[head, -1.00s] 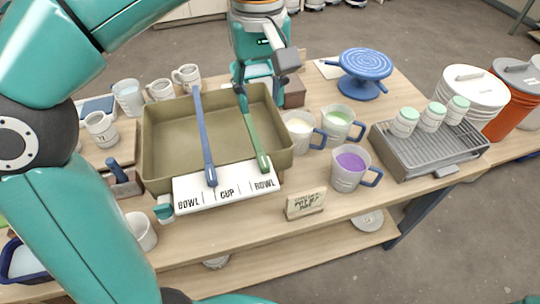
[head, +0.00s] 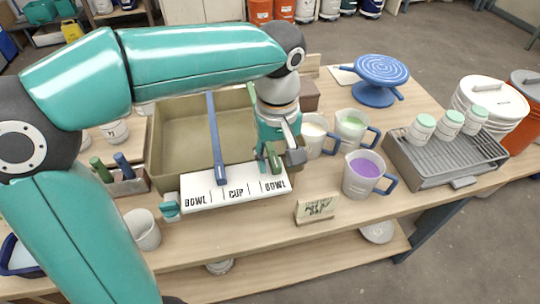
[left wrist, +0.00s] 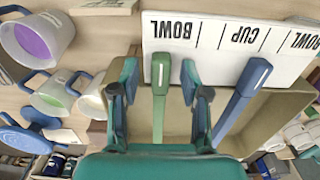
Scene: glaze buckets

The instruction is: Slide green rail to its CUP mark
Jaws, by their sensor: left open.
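The green rail (left wrist: 158,110) lies across the olive tray (head: 168,160); its front end is at the right-hand BOWL mark (head: 275,184) of the white label strip (head: 205,202). The CUP mark (head: 236,191) is at the middle of the strip. The blue rail (head: 215,140) ends left of CUP, near a divider line. My left gripper (head: 272,158) is low over the green rail's front part, and hides some of it in the head view. In the left wrist view the open fingers (left wrist: 160,85) stand on either side of the green rail, with gaps. My right gripper is not in view.
Glaze jugs (head: 364,175) stand just right of the tray, close to my left gripper. A small sign (head: 317,206) stands in front of them. A grey rack (head: 440,160) with jars and a blue turntable (head: 377,80) are farther right. A white cup (head: 142,230) is at front left.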

